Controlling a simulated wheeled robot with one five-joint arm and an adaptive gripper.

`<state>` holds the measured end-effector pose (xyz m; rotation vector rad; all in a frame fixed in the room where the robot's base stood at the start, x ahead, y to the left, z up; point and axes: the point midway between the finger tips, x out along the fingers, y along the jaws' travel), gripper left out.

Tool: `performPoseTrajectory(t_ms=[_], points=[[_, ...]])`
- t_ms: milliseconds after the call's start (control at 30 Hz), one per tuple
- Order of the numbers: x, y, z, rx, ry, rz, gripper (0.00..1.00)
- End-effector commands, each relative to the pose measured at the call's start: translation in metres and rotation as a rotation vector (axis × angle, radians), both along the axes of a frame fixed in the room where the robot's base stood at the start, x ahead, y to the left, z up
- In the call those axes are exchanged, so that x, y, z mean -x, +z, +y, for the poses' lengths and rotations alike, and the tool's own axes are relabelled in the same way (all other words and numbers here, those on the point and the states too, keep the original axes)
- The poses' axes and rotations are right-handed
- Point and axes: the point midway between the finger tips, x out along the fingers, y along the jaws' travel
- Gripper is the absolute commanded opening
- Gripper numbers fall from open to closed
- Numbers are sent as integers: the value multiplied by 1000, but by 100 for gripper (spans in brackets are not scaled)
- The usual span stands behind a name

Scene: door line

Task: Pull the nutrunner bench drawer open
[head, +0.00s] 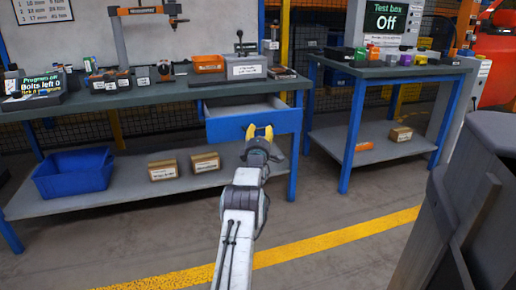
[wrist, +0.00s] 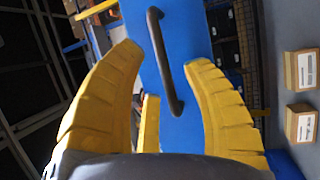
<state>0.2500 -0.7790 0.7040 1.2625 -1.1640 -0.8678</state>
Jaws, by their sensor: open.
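The blue bench drawer (head: 236,124) is part of the left workbench and stands out from under the worktop, with its grey inside showing. In the wrist view its blue front (wrist: 180,60) carries a dark bar handle (wrist: 164,60). My gripper (head: 260,131) is in front of the drawer face. In the wrist view my gripper (wrist: 165,65) has its yellow fingers spread apart, with the handle between and just beyond the tips. I cannot tell whether any finger touches the handle. In the head view the fingers hide the handle.
The bench worktop (head: 160,93) holds tools and boxes. A blue bin (head: 73,175) and cardboard boxes (head: 205,162) sit on the lower shelf. A second bench (head: 390,72) stands to the right. A grey structure (head: 455,215) fills the right foreground. The floor before the bench is clear.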

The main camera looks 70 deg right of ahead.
Motion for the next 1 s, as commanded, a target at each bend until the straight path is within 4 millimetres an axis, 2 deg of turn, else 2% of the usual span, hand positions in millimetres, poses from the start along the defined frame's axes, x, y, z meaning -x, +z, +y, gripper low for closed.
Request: performPoseTrajectory(t_ms=[700, 1000], points=[[15, -12, 64, -2, 1, 1, 45], [19, -15, 81, -1, 1, 0, 45]])
